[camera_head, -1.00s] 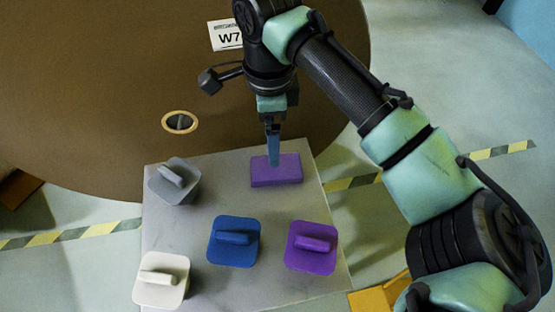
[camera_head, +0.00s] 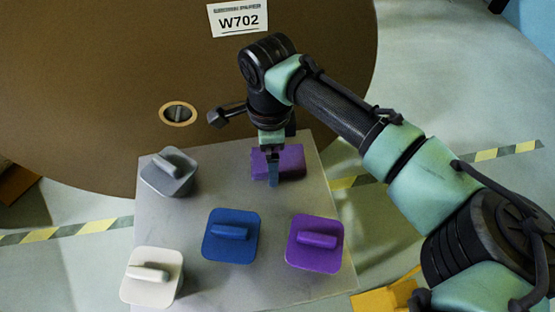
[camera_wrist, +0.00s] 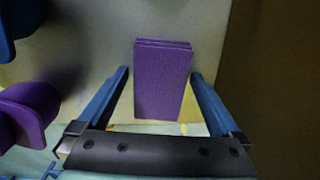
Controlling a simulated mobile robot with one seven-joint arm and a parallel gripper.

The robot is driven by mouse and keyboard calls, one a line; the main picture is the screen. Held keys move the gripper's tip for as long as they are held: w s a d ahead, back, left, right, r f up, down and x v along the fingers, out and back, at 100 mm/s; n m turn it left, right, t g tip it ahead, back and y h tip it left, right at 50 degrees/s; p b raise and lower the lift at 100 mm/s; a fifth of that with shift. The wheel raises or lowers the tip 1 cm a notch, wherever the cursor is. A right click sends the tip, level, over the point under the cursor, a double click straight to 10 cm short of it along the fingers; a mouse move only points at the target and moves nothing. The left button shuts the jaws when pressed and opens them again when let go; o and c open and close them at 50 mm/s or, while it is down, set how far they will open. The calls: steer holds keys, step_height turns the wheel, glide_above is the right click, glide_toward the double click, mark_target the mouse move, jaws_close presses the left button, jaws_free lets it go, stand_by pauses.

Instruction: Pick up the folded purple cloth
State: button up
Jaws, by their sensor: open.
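The folded purple cloth (camera_head: 289,160) is a flat layered block lying near the far right of the pale table top (camera_head: 190,221). In the wrist view the cloth (camera_wrist: 163,82) stands out between the two blue fingers, with a gap on each side. My gripper (camera_head: 272,180) is open and points down at the cloth, covering part of it in the head view. In the wrist view my gripper (camera_wrist: 160,90) has nothing held between its fingers. I cannot tell how high the fingertips are above the table.
Nearer on the table stand a purple handled block (camera_head: 315,244), a blue one (camera_head: 231,237), a white one (camera_head: 152,277) and a grey one (camera_head: 168,173). A large brown roll (camera_head: 100,100) with a W702 label (camera_head: 239,19) rises behind the table. Bare table surrounds the cloth.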

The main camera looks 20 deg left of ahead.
steer(key=shift+c, duration=0.3)
steer(key=c, duration=1.1)
step_height(320, 180, up, 10)
steer(key=p, duration=0.3)
steer(key=shift+r, duration=0.1)
